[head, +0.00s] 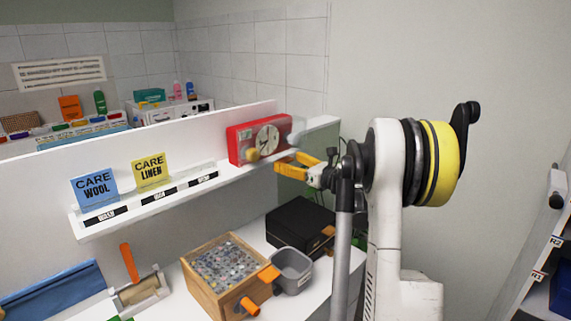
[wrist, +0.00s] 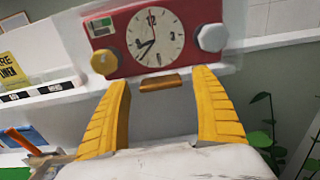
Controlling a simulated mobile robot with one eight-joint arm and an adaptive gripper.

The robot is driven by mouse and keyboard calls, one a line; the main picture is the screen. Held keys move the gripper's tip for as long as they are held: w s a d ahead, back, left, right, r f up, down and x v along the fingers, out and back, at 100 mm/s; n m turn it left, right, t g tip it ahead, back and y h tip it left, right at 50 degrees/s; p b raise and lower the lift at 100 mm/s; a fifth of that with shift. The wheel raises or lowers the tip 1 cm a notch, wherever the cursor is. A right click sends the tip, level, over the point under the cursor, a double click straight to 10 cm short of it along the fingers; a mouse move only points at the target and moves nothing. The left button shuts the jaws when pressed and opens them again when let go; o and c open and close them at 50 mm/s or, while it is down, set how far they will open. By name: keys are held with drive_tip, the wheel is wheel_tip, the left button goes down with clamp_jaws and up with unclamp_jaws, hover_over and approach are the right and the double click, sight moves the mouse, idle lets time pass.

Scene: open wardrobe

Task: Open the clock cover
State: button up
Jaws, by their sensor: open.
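The red clock (head: 258,137) stands on the white shelf at its right end. In the wrist view the red clock (wrist: 178,15) shows a white dial, a yellow knob on the left and a pale knob on the right. A clear cover (wrist: 75,40) seems to surround it; its edges are faint. A brown bar-shaped handle (wrist: 162,82) sits low in front of the clock. My gripper (head: 281,163) is open and empty in front of the clock. In the wrist view its yellow fingers (wrist: 163,77) stand either side of the handle, apart from it.
The white shelf (head: 150,208) also holds a blue wool card (head: 95,188) and a yellow linen card (head: 151,171). Below are a wooden box (head: 205,286), a grey bin (head: 291,270) and a black case (head: 300,224). A plant (wrist: 265,135) grows at the lower right.

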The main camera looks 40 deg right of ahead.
drive_tip(key=shift+w, duration=0.8)
drive_tip(key=c, duration=1.4)
drive_tip(key=shift+c, duration=0.2)
drive_tip(key=shift+s+r, duration=0.1)
drive_tip(key=shift+r, duration=0.05)
